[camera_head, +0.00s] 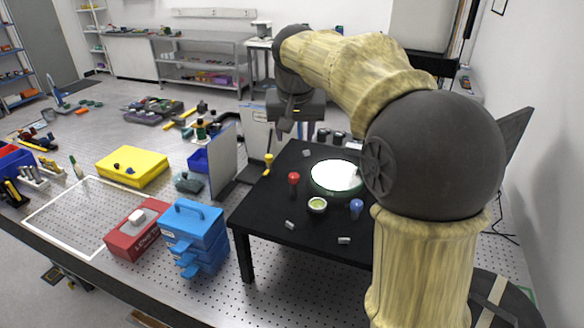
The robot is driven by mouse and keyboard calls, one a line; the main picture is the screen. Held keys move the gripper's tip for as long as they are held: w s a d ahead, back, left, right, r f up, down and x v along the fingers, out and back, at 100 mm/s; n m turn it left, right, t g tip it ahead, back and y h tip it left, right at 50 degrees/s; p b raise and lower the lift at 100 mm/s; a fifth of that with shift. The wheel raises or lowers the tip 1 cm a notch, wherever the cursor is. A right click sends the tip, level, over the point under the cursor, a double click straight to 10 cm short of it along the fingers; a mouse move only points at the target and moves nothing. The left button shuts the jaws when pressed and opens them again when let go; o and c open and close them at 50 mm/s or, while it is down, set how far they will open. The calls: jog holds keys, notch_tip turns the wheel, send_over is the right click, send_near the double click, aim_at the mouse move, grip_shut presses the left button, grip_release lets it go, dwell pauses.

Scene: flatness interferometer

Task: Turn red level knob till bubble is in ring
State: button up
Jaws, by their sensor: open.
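The red level knob (293,178) stands upright on the left part of the black platform (270,215). A round bubble level (317,205) with a yellow-green face sits just right of and nearer than it; its bubble is too small to place. A blue knob (357,205) and a yellow knob (268,160) stand on the same platform. A round, bright white disc (335,177) lies in the platform's middle. My gripper (291,132) is open, pointing down above the platform's back edge, beyond and above the red knob and apart from it.
A blue case (195,240) and a red box (135,232) stand left of the platform. Upright grey panels (224,160) rise at its back left. A yellow case (132,166) lies farther left. Small grey pieces (344,240) lie on the platform. My arm hides its right side.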

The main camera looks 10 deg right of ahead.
jog(key=p, duration=0.4)
send_near(294, 176)
jog(key=x, duration=0.8)
jog(key=shift+w+f, duration=0.2)
jog(key=shift+f, duration=0.05)
jog(key=c, duration=1)
